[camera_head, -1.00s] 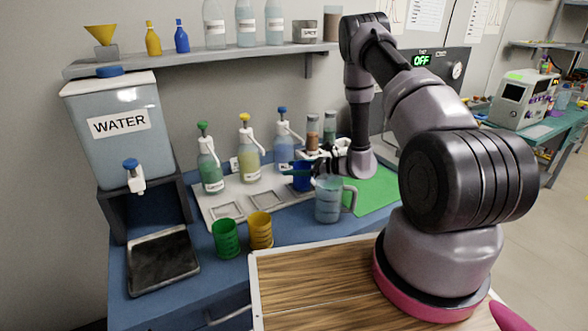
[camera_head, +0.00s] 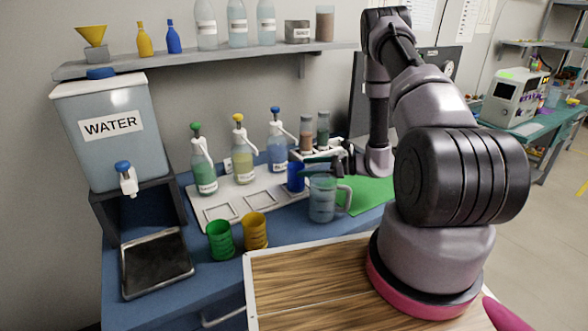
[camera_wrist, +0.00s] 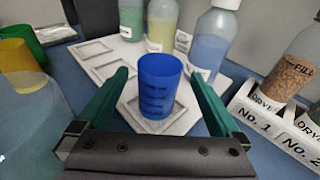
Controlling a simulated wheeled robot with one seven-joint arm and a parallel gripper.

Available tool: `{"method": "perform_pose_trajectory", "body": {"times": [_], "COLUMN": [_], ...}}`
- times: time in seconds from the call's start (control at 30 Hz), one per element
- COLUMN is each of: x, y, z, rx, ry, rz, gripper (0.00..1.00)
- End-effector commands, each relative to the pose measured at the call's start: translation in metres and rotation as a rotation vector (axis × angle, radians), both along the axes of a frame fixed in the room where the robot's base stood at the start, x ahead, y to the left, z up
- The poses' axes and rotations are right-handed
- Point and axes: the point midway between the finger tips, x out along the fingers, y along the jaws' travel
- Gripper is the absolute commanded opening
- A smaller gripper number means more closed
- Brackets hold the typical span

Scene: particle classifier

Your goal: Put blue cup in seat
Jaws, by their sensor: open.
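The blue cup (camera_head: 295,177) stands upright at the right end of the white tray (camera_head: 227,209). In the wrist view the blue cup (camera_wrist: 159,88) is between the two green fingers of my gripper (camera_wrist: 160,77), with a gap on each side. My gripper (camera_head: 312,168) is open and low beside the cup. Two square seats are bare, the left seat (camera_head: 216,212) and the middle seat (camera_head: 259,199). The cup's base covers the right seat area; I cannot tell if it sits fully in the recess.
A clear measuring jug (camera_head: 322,200) stands in front of my gripper. The green cup (camera_head: 220,241) and yellow cup (camera_head: 255,232) stand before the tray. Pump bottles stand behind, including the blue-liquid bottle (camera_head: 277,150). A rack with brown jars (camera_wrist: 281,112) is close on the right.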

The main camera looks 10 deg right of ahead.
Motion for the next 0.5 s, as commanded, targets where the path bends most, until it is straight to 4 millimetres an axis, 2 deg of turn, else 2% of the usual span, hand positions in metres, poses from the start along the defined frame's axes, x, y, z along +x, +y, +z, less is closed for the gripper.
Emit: {"method": "perform_pose_trajectory", "body": {"times": [0.03, 0.2, 0.5], "x": [-0.004, -0.015, -0.021], "y": [-0.010, -0.031, -0.039], "z": [0.002, 0.007, 0.012], "rx": [0.000, -0.001, -0.003], "ry": [0.000, -0.001, -0.004], "rz": [-0.003, -0.001, 0.008], "gripper": [1.00, 1.00, 1.00]}}
